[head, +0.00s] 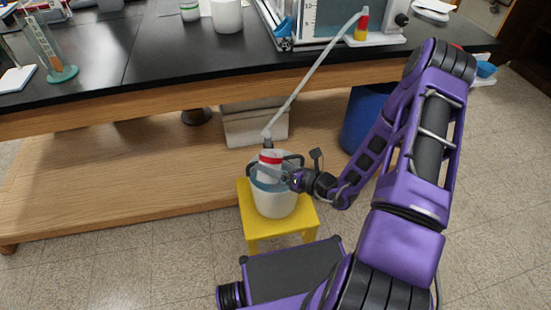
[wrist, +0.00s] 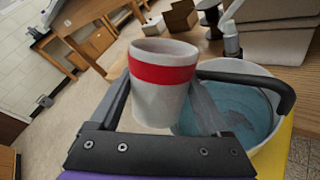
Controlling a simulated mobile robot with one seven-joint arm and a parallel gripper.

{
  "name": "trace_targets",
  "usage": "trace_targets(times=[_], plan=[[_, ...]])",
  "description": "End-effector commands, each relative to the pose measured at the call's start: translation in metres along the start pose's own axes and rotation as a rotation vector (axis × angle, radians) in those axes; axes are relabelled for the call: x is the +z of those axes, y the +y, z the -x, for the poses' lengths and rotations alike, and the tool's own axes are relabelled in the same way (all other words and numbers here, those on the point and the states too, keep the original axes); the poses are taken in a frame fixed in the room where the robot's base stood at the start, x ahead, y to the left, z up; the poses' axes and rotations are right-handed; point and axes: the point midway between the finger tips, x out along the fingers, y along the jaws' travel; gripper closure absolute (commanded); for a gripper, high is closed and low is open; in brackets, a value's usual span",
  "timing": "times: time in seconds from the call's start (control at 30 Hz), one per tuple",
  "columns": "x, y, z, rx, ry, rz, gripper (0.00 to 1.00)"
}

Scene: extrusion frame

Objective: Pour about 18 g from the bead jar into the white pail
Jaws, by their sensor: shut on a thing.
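A white jar with a red band (head: 270,158), which I take to be the bead jar, is between the fingers of my gripper (head: 273,171). In the wrist view the jar (wrist: 162,72) stands close to upright, with its open mouth at the top; I cannot make out its contents. The white pail (head: 276,206) stands on a yellow stool, and the jar is above its opening in the head view. In the wrist view the pail (wrist: 275,72) is to the right, with blue water-like content and a dark handle. No beads are seen falling.
A pale tube (head: 312,78) runs from the tank (head: 330,18) on the black bench (head: 170,60) down to the pail. The yellow stool (head: 252,226) is below. A grey bin (head: 255,125) and a blue barrel (head: 366,122) stand behind.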

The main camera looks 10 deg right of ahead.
Motion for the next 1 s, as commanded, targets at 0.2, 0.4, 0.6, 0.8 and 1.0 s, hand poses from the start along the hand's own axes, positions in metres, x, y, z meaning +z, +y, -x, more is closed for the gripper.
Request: trace_targets(times=[0.2,0.4,0.6,0.8,1.0], plan=[[-0.027,-0.002,-0.001,-0.002,-0.052,0.114,0.79],[-0.038,0.003,0.001,-0.002,-0.109,0.244,0.79],[-0.038,0.014,0.006,-0.003,-0.171,0.385,0.79],[-0.045,0.018,0.007,-0.004,-0.22,0.498,0.79],[-0.049,0.019,0.008,-0.005,-0.248,0.563,0.79]])
